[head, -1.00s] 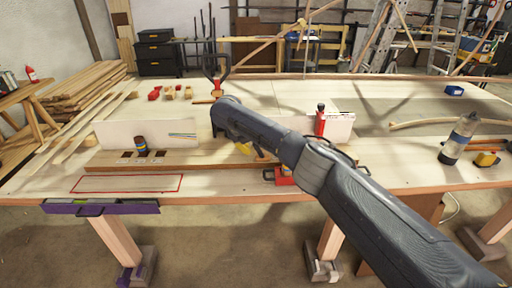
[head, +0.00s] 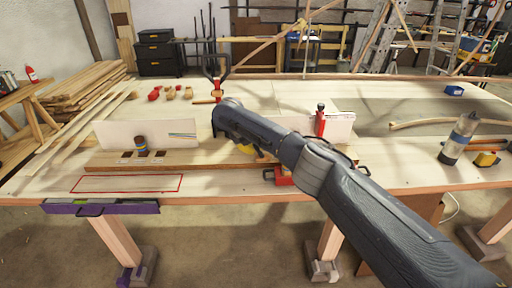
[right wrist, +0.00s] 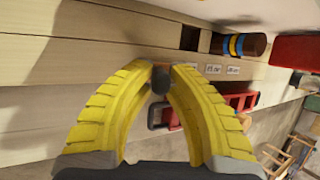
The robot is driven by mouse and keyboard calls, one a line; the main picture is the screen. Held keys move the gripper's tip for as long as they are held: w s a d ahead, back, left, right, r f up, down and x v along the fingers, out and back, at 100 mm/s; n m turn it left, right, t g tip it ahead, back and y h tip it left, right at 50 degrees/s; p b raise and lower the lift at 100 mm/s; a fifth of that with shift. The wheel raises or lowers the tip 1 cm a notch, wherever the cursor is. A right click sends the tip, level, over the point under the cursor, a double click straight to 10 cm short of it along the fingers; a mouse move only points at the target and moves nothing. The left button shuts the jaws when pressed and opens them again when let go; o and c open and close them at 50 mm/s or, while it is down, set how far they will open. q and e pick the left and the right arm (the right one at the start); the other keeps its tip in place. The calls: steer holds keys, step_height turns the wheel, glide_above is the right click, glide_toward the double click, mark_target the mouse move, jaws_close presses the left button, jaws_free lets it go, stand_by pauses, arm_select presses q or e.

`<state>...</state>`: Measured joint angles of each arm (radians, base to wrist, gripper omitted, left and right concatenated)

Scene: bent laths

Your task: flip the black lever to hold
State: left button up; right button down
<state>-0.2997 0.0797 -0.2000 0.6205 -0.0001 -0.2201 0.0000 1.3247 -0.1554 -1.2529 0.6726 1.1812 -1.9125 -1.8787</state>
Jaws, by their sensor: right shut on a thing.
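My right gripper (head: 247,150) reaches over the wooden board on the workbench, mostly hidden behind my own forearm in the head view. In the right wrist view, its two yellow fingers (right wrist: 163,70) close around the dark, rounded end of the black lever (right wrist: 160,82). The lever is hidden in the head view. Its lower part and its exact angle cannot be made out. Small white labels (right wrist: 213,69) lie on the board just right of the fingertips in the wrist view; their words are too small to read. My left gripper is out of view.
A banded cylinder (head: 140,143) stands on the wooden board (head: 108,160) between dark square slots. A red block (head: 284,177) with a black handle sits near the bench's front edge. A red clamp (head: 320,120) stands to the right, a bottle (head: 457,140) farther right.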

steer(key=shift+d, duration=0.1)
stand_by(0.3)
steer(key=d+y, duration=0.1)
steer(key=y, duration=0.2)
steer(key=shift+d+r+m, duration=0.25)
steer(key=shift+d+m, duration=0.05)
steer(key=shift+d, duration=0.1)
steer(key=shift+w+d+m+y, duration=0.1)
steer(key=shift+d+m+y, duration=0.1)
steer(key=shift+d+y, duration=0.5)
steer(key=shift+d+m+y, duration=0.2)
steer(key=shift+d+y, duration=0.1)
steer(key=shift+y, duration=0.8)
steer(key=c, duration=1.4)
jaws_free()
steer(key=shift+o, duration=0.4)
steer(key=v, duration=1.2)
steer(key=shift+w, duration=0.2)
